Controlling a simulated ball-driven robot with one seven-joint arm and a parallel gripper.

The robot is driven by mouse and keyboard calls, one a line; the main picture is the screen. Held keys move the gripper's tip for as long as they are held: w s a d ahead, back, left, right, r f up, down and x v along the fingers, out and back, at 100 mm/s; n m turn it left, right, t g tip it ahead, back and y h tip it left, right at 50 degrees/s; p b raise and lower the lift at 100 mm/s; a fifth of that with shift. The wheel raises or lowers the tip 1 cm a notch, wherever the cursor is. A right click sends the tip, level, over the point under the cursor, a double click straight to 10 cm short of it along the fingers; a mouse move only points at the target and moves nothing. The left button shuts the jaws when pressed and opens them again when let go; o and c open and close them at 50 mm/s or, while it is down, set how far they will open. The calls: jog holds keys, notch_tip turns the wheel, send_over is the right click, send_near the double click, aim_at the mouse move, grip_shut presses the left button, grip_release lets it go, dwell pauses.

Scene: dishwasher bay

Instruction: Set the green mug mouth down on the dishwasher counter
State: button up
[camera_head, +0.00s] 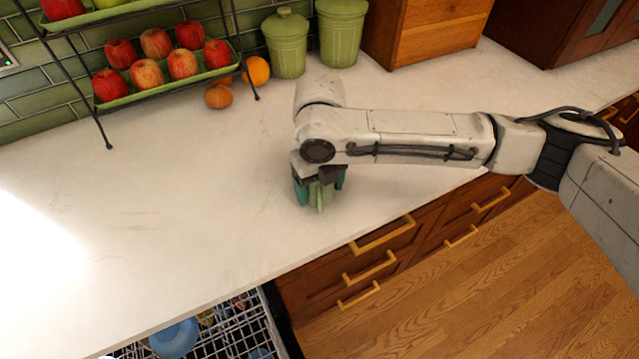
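The green mug (317,196) is at the white counter (190,215), near its front edge, below the end of my arm. Only a small pale green part of it shows, with what looks like its handle facing the camera. My gripper (320,187) points down, with a teal finger on each side of the mug, and looks shut on it. The mug's mouth and most of its body are hidden by my gripper, so I cannot tell which way up it is. The mug looks on or very close to the counter surface.
A tiered rack with red apples (183,64) stands at the back left, with an orange (256,70) beside it. Two green canisters (285,45) and a wooden box (430,25) stand behind. An open dishwasher rack (240,325) is below the counter's front edge. The counter's left is clear.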

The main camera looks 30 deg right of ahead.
jog(key=shift+f, duration=0.4)
jog(key=o, duration=1.1)
jog(key=shift+c, duration=0.2)
notch_tip(320, 180, up, 11)
jog(key=shift+f+b, duration=0.1)
jog(key=shift+b, duration=0.5)
